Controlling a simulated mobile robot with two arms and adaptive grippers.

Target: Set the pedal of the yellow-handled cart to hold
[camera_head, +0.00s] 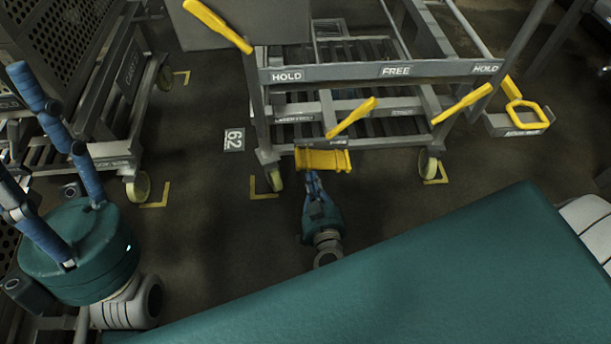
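The yellow-handled cart (340,73) is a grey metal frame at the top centre. Its front bar reads HOLD at the left, FREE in the middle and HOLD at the right. A wide yellow pedal (324,160) sits low at its front, below the lower bar and left of the middle. My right gripper (311,178) is right at the pedal's near edge, its blue fingers close together and seemingly shut; whether they touch it is unclear. Nothing shows held. My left gripper (14,128) is at the left, fingers wide apart and empty.
Another grey cart (117,85) with a mesh crate stands at the left. Yellow handles (350,117) stick out from the cart front, and a yellow loop handle (527,115) is at the right. A floor plate reads 62 (234,140).

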